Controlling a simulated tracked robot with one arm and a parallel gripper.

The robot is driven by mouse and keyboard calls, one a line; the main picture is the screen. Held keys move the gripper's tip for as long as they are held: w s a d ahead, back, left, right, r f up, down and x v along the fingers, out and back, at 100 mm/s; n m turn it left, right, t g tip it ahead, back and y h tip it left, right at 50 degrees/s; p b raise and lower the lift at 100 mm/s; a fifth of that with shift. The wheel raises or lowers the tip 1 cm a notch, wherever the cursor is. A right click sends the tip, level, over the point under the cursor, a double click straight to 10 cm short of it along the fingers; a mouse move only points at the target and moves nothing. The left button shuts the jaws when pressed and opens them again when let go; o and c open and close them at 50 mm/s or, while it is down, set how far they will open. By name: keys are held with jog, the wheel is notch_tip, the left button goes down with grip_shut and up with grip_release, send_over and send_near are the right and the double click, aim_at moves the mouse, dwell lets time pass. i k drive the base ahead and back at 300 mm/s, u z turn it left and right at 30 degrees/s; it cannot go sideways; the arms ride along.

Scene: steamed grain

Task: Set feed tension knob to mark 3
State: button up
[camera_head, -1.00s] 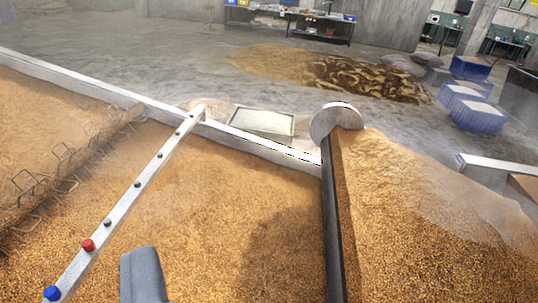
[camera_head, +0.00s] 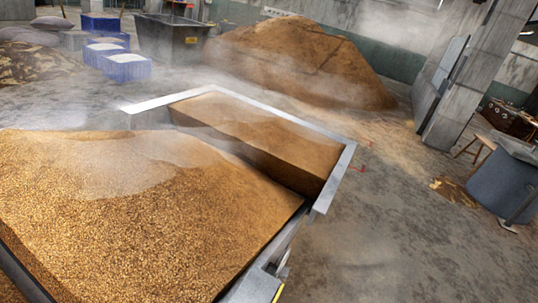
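I cannot make out a feed tension knob or a mark 3 in the camera view. A metal bracket (camera_head: 262,281) with a yellow edge shows at the bottom, at the near corner of the grain bed, and is cut off by the frame. My gripper is not in view.
A grain bed (camera_head: 130,215) fills the lower left, with a metal-rimmed trough (camera_head: 348,160) of grain beyond. A large grain heap (camera_head: 300,60), blue crates (camera_head: 126,70), a dark bin (camera_head: 172,40) and a concrete pillar (camera_head: 460,75) stand behind. A blue-grey tub (camera_head: 500,185) is right. The floor (camera_head: 400,240) at lower right is clear.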

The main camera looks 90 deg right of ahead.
aim_at(285, 270)
jog(key=z, duration=2.55)
jog(key=k, duration=0.85)
jog(key=z, duration=0.05)
jog(key=i, duration=0.85)
jog(key=u, duration=0.15)
